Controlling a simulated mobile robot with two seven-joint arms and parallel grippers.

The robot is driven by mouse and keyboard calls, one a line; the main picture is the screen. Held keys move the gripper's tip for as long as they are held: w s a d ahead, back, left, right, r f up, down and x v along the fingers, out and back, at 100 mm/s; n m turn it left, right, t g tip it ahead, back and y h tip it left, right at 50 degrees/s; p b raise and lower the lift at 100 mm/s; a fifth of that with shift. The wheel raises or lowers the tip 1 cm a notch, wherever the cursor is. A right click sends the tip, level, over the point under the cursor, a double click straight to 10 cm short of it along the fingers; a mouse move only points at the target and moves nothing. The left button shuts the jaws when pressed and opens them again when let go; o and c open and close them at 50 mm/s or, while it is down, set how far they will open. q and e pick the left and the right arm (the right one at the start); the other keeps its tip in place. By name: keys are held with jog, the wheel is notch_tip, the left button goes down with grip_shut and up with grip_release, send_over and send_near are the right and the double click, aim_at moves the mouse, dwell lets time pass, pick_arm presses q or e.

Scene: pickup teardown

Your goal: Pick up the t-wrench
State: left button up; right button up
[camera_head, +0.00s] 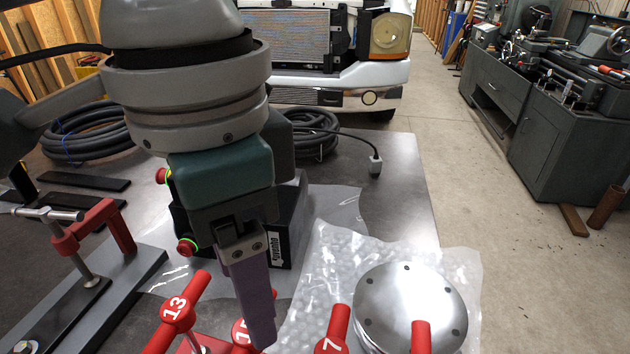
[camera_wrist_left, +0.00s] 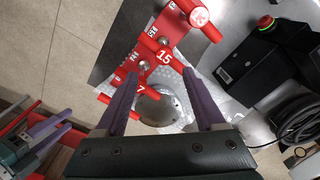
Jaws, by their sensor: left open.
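Several red T-wrenches with numbered handles stand in a red rack (camera_wrist_left: 148,45). The wrench marked 13 (camera_head: 175,308) shows in the head view, and in the wrist view (camera_wrist_left: 198,16) it is at the top. The wrench marked 15 (camera_wrist_left: 164,56) and the one whose label reads 7 or 17 (camera_wrist_left: 132,87) lie between or near my fingertips in the wrist view. My left gripper (camera_wrist_left: 160,75) is open and empty, pointing down over the rack.
A round metal cover (camera_head: 405,300) lies on bubble wrap (camera_head: 312,270) beside the wrenches. A black box (camera_head: 292,235) with red buttons stands behind my gripper. A red clamp (camera_head: 95,230) is at the left. Coiled hoses (camera_head: 90,135) lie at the back of the table.

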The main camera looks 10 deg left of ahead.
aim_at(246, 331)
pick_arm(q)
notch_tip(246, 331, down, 4)
jog(key=shift+a+f, duration=0.15)
jog(key=f, duration=0.5)
jog(key=shift+w+a+f, duration=0.1)
jog(key=shift+a+f, duration=0.2)
grip_shut()
dwell(0.4)
